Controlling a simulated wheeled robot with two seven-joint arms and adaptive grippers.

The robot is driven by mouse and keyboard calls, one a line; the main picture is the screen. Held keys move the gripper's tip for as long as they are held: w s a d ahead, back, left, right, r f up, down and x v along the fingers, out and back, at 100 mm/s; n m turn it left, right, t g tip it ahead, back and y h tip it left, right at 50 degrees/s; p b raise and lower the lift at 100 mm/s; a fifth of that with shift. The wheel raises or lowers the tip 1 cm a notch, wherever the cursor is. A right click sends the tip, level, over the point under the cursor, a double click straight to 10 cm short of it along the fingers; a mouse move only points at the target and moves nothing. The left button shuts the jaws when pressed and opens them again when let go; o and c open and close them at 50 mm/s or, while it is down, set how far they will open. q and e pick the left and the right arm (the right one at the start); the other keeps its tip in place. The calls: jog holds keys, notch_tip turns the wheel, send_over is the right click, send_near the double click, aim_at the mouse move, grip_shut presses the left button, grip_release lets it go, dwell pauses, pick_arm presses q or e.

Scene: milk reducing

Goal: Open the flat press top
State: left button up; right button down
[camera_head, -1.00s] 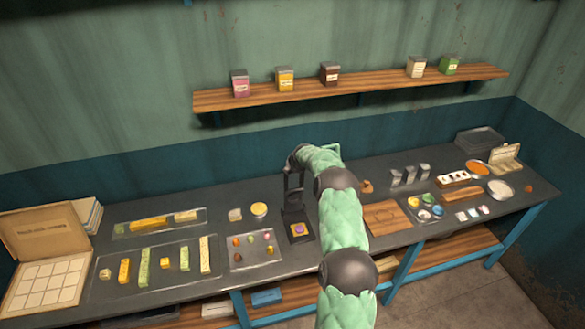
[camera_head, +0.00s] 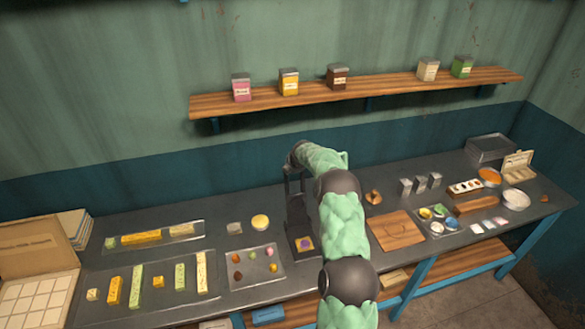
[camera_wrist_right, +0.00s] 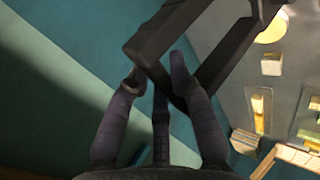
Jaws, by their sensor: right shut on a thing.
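The dark flat press (camera_head: 300,228) stands on the table near the middle of the head view, just left of my right arm. Its top stands upright at the back of its base, partly hidden by my arm. A small yellow and purple piece (camera_head: 304,243) lies on the base. In the right wrist view, my right gripper (camera_wrist_right: 157,80) is shut on a dark bar of the press top (camera_wrist_right: 190,35). The fingertips are mostly hidden in the head view. My left gripper is in neither view.
Trays with colored bars (camera_head: 150,285) and small pieces (camera_head: 255,268) lie left of the press. A wooden board (camera_head: 397,231) and a tray of small bowls (camera_head: 438,220) lie right of my arm. A wall shelf (camera_head: 365,92) with several tins runs behind.

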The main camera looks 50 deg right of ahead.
jog(key=shift+a+f, duration=0.1)
jog(key=shift+f, duration=0.2)
jog(key=c, duration=1.1)
grip_release()
jog(key=shift+s+r, duration=0.2)
jog(key=shift+r, duration=0.25)
jog(key=v, duration=1.1)
jog(key=shift+s, duration=0.1)
